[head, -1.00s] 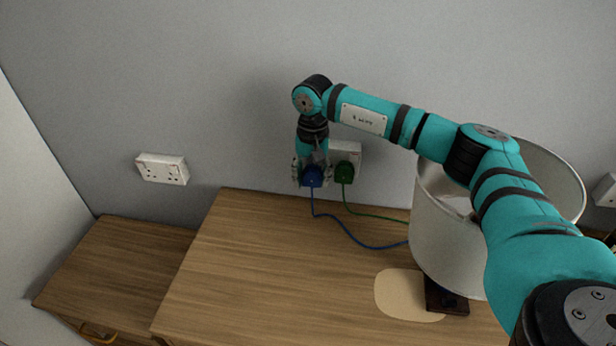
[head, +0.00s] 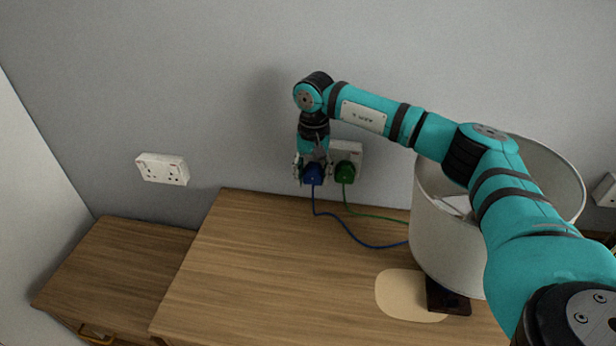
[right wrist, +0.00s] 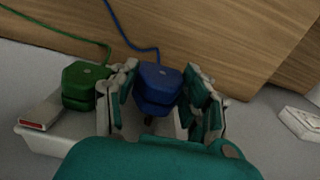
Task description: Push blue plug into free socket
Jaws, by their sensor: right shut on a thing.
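The blue plug (head: 313,174) is at the wall above the table's back edge, with a blue cord running down and to the right. My right gripper (head: 312,170) is shut on it; in the right wrist view the blue plug (right wrist: 158,86) sits between the two fingers (right wrist: 160,92). The double wall socket (head: 347,150) is behind the gripper, and the green plug (head: 345,172) is in its right side. The left side is mostly hidden by my gripper. In the wrist view a dark pin shows below the blue plug, apparently not fully in. My left gripper is not in view.
A wooden table (head: 270,270) stands below, with a lower cabinet (head: 120,260) to its left. A large lampshade (head: 440,235) on a dark base stands under my right arm. Another double socket (head: 162,169) is on the wall at left, empty. The table's left part is clear.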

